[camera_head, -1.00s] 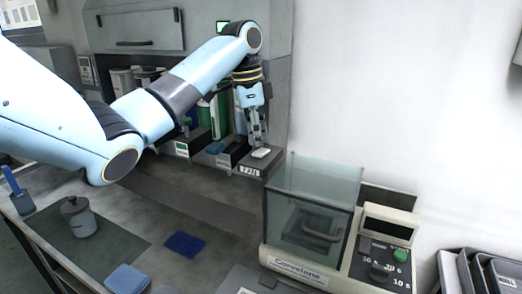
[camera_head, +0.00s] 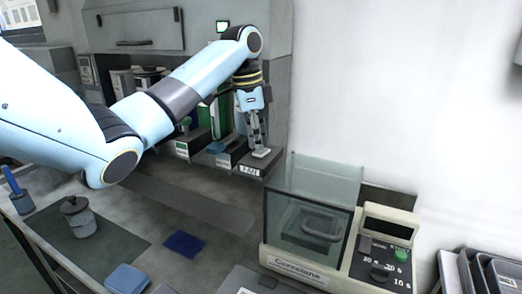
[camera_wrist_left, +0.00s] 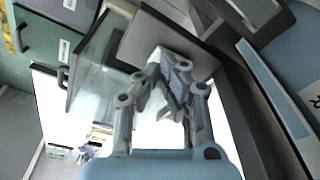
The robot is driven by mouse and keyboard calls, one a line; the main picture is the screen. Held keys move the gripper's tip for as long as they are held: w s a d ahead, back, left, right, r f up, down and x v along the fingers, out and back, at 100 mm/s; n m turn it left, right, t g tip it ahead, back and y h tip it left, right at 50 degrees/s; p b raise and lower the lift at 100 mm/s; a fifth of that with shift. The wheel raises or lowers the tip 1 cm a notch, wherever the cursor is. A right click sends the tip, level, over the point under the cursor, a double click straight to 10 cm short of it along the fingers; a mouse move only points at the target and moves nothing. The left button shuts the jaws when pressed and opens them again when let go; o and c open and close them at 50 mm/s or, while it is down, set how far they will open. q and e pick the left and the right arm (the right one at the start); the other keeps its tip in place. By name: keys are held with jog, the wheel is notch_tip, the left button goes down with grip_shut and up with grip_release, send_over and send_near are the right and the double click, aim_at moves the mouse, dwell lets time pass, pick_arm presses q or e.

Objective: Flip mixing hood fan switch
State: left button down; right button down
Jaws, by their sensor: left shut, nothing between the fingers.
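The fan switch is a small pale rocker (camera_head: 261,153) on top of a dark box with a white FAN label (camera_head: 250,169), at the right end of the hood's front ledge in the head view. My left gripper (camera_head: 259,147) points down with its fingers together and empty. Its tips are right at the rocker; I cannot tell whether they touch it. In the left wrist view the closed fingers (camera_wrist_left: 163,68) show in front of a grey panel, and the rocker cannot be made out clearly there. My right gripper is not in view.
A glass-lidded instrument (camera_head: 312,215) with a control panel stands to the right of the switch. Other labelled boxes (camera_head: 188,146) and green and white items stand left of it. A pot (camera_head: 78,217), a blue pad (camera_head: 185,244) and a blue block (camera_head: 127,279) lie on the bench.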

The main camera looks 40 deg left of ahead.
aim_at(258, 152)
pick_arm(q)
jog(key=shift+f, duration=0.65)
notch_tip(258, 152, up, 5)
jog(key=p, duration=0.5)
jog(key=shift+f, duration=0.1)
jog(key=shift+r, duration=1.15)
jog(key=shift+f, duration=0.1)
